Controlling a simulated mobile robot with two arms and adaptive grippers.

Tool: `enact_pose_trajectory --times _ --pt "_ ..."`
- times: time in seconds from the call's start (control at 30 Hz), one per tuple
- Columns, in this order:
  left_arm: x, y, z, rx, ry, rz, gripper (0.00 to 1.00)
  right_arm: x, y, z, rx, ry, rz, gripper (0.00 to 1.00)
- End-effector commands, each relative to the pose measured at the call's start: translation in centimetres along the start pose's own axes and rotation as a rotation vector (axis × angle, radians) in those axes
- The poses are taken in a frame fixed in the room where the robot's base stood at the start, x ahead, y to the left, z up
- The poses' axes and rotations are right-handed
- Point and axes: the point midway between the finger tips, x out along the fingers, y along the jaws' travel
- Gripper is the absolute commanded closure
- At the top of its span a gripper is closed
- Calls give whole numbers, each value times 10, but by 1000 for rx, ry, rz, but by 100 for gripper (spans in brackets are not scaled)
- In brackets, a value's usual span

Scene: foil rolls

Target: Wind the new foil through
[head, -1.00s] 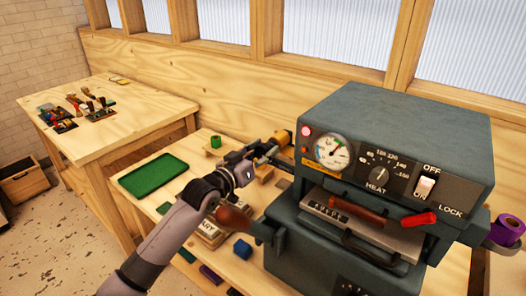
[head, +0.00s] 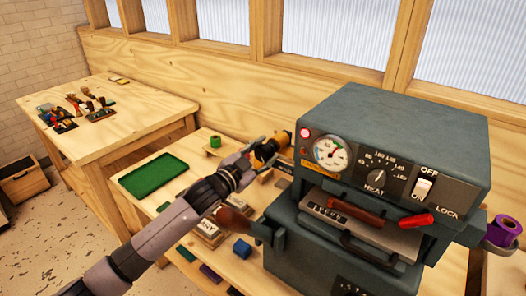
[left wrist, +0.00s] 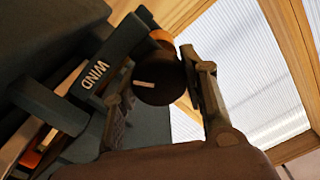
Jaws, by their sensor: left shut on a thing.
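My left gripper (head: 258,150) is at the left side of the grey foil press (head: 400,130). In the left wrist view its two fingers (left wrist: 163,95) are shut on a dark round knob (left wrist: 158,82) with a pale mark on its face. The knob is beside a dark bracket (left wrist: 100,68) lettered WIND. An orange-gold foil roll (left wrist: 162,38) shows partly behind the knob; it also shows in the head view (head: 270,148), partly hidden by the gripper. A purple roll (head: 506,229) is at the press's right side. My right gripper is out of view.
A green tray (head: 153,175), a small green roll (head: 215,142), wooden type blocks (head: 209,228) and small coloured blocks lie on the bench left of the press. A second table (head: 130,110) with tools stands further left. The wall is close behind.

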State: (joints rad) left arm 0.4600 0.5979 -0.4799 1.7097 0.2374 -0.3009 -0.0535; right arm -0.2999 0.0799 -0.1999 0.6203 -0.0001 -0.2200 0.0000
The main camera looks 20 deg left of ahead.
Motion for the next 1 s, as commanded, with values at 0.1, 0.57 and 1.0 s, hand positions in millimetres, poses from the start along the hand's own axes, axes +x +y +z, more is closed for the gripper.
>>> enact_pose_trajectory --times 0.1,0.57,1.0 --pt "0 0 0 113 -1 0 88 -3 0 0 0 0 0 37" --pt "0 2 0 549 0 0 88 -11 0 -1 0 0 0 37" --pt "0 1 1 885 -2 -3 88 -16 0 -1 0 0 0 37"
